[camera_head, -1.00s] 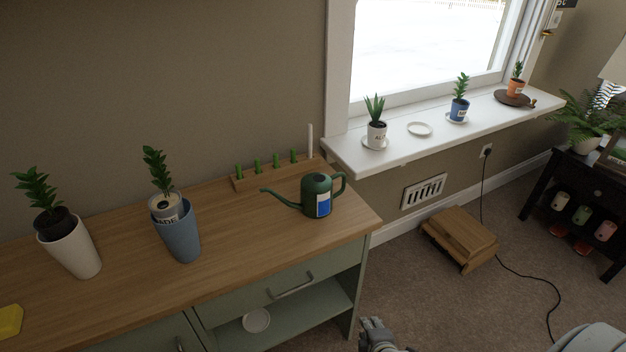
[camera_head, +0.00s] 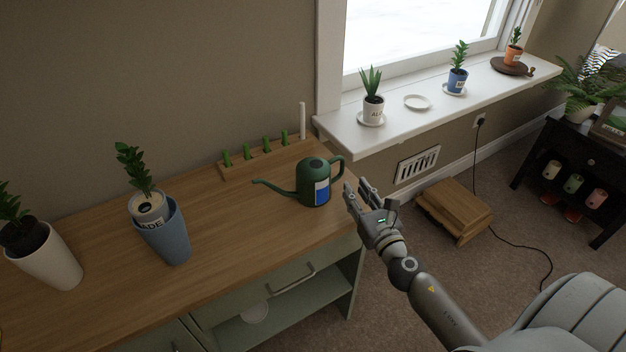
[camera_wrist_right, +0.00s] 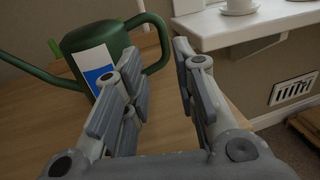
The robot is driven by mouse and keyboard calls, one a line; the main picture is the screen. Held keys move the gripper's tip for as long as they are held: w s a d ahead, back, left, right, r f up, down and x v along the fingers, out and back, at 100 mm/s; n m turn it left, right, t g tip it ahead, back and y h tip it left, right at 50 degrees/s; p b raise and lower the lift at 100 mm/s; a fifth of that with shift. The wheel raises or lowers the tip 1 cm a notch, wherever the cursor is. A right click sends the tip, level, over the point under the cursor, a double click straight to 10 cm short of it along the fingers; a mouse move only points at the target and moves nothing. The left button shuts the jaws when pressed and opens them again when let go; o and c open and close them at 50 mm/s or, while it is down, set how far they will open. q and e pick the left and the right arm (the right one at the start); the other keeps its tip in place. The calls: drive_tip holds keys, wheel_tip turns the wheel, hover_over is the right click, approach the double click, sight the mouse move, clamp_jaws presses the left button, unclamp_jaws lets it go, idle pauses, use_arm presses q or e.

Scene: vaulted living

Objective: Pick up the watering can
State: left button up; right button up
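The green watering can (camera_head: 314,184) stands upright near the right end of the wooden cabinet top. Its spout points left and its handle is on the right; a blue and white label is on its body. My right gripper (camera_head: 355,190) is open just right of the can, over the cabinet's right edge. In the right wrist view the can (camera_wrist_right: 92,44) is ahead and to the left, with its handle loop close beyond the left finger. The space between the fingers (camera_wrist_right: 158,75) is empty. My left gripper is not in view.
On the cabinet top (camera_head: 230,225) stand a blue pot (camera_head: 168,238) and a white pot (camera_head: 52,268) with plants. A wooden holder with green pegs (camera_head: 262,157) sits behind the can. The white windowsill (camera_head: 400,126) with potted plants lies beyond the gripper.

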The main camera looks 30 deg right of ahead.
sight(342, 168)
drive_tip(key=shift+w+r, duration=0.15)
drive_tip(key=shift+w, duration=0.3)
drive_tip(key=w, duration=0.3)
drive_tip(key=w+d, duration=0.1)
drive_tip(key=w, duration=0.5)
drive_tip(key=shift+w+d+f+p, duration=0.25)
drive_tip(key=shift+f+p, duration=0.05)
drive_tip(key=shift+f, duration=0.05)
drive_tip(key=shift+c, duration=0.4)
clamp_jaws()
drive_tip(key=shift+r, duration=0.1)
